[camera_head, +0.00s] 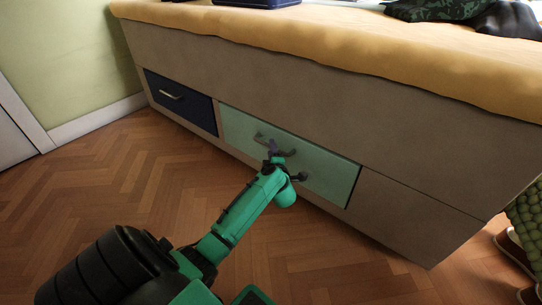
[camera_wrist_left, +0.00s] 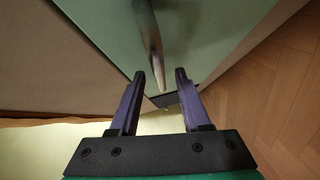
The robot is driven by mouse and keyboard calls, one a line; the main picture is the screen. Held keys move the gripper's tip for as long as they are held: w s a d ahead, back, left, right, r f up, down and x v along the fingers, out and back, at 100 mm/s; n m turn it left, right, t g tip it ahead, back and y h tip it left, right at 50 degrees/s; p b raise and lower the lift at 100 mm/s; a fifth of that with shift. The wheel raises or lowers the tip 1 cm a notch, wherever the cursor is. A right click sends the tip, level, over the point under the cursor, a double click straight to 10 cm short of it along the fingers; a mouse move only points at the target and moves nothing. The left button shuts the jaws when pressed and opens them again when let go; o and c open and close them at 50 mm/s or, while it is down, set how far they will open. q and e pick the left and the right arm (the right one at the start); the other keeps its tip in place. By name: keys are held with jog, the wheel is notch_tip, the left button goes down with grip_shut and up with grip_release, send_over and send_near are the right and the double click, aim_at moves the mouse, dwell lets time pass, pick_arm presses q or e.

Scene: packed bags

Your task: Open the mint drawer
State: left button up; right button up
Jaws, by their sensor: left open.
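The mint drawer (camera_head: 330,172) is set in the front of the bed base and looks shut in the head view. It also fills the upper part of the left wrist view (camera_wrist_left: 95,20). Its metal bar handle (camera_wrist_left: 149,35) runs down between my left fingertips in that view. In the head view my left gripper (camera_head: 275,147) is at the drawer front by the handle and hides part of it. My left gripper (camera_wrist_left: 160,74) is open, with a dark finger on each side of the handle. Whether either finger touches it I cannot tell. My right gripper is not in view.
A dark blue drawer (camera_head: 182,100) with its own handle (camera_head: 170,95) is left of the mint one. The bed base (camera_head: 410,160) carries a yellow mattress (camera_head: 340,45) with bags on top. The wood floor (camera_head: 125,165) in front is clear. A green woven thing (camera_head: 528,215) stands at right.

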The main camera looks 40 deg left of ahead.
pick_arm(q)
jog(key=shift+b+x, duration=0.3)
jog(key=shift+x, duration=0.85)
grip_shut()
jog(key=shift+d, duration=0.1)
dwell(0.4)
